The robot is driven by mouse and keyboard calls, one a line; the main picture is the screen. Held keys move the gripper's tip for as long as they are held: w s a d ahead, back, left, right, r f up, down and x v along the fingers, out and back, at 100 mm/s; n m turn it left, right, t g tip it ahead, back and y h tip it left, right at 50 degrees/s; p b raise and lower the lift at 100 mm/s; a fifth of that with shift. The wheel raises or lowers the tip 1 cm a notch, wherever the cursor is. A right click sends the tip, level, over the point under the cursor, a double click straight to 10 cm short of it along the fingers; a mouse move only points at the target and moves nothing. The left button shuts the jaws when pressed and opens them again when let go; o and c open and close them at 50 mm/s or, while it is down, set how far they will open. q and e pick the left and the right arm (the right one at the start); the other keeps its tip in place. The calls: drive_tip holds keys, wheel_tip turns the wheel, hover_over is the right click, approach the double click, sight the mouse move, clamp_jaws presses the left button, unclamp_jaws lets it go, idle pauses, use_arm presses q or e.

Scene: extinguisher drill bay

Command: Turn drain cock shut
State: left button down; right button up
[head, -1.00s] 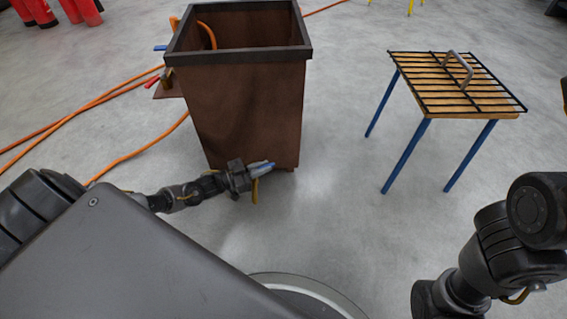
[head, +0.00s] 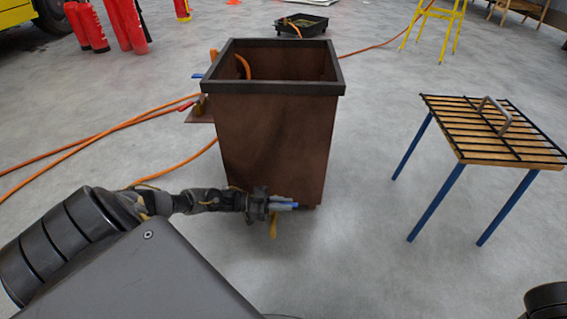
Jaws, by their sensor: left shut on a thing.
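My left gripper (head: 278,203) is at the lower front of a tall brown open-topped tank (head: 270,145), near its bottom right corner. It is shut on the drain cock's blue handle (head: 294,205), which shows between and just past the fingertips. The handle points to the right, roughly level. The cock's body is hidden behind the gripper. A short yellow piece (head: 273,229) hangs below the gripper. My right gripper is out of view; only a dark part of my right arm shows at the bottom right corner.
A small slatted table (head: 485,135) with blue legs and a grate with a handle stands at the right. Orange hoses (head: 95,140) lie on the floor at the left. Red extinguishers (head: 125,25), a black tray (head: 302,27) and a yellow stand (head: 440,25) are farther back.

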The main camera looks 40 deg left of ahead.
use_arm(q)
drive_tip(key=shift+s+f, duration=0.1)
drive_tip(key=c, duration=1.4)
unclamp_jaws()
drive_tip(key=p+v, duration=0.2)
drive_tip(key=v, duration=0.8)
drive_tip(key=shift+s+a+p, duration=0.2)
drive_tip(key=shift+a+p, duration=0.1)
drive_tip(key=shift+p, duration=0.05)
